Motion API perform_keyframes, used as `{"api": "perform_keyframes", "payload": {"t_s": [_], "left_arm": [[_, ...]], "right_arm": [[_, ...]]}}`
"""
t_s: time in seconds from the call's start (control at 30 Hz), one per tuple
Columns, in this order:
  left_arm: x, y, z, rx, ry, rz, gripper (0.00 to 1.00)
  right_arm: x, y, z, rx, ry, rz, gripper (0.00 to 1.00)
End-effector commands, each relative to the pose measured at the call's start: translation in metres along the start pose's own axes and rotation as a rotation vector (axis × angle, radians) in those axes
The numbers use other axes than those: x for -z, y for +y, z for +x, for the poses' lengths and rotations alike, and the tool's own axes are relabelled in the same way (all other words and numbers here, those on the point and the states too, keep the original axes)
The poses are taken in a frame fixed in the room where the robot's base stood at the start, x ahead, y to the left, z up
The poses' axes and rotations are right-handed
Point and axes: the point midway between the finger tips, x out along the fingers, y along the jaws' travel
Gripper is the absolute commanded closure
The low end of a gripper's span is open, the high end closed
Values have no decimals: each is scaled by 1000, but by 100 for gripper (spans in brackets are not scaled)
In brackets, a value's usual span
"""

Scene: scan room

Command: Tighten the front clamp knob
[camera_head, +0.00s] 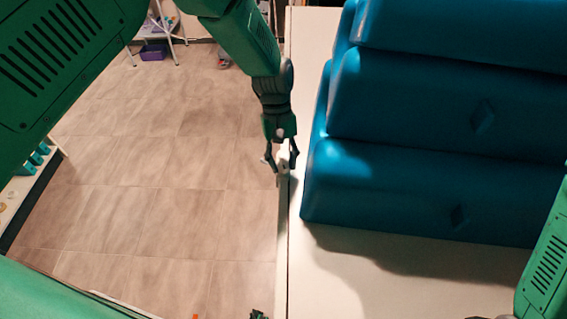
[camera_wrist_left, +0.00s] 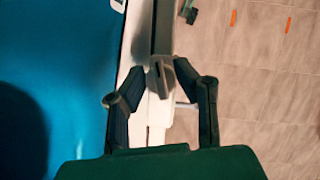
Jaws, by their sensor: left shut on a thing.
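My left gripper (camera_head: 281,165) reaches down at the long edge of the white table, beside the blue cushions.
The white table (camera_head: 345,270) carries stacked blue cushions (camera_head: 420,190) close to my left gripper. Open tiled floor (camera_head: 170,190) lies left of the table edge. A small dark green part (camera_wrist_left: 190,12) sits further along the edge. A shelf (camera_head: 35,190) stands at the far left.

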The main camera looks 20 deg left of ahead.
Motion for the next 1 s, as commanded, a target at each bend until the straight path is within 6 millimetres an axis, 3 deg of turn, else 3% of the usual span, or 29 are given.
{"api": "perform_keyframes", "payload": {"t_s": [0.4, 1.0], "left_arm": [[0, 2, 2, 90, 0, 222, 100], [0, 2, 1, 109, 0, 271, 100]], "right_arm": [[0, 0, 8, 0, 0, 0, 25], [0, 0, 9, 0, 0, 0, 25]]}}
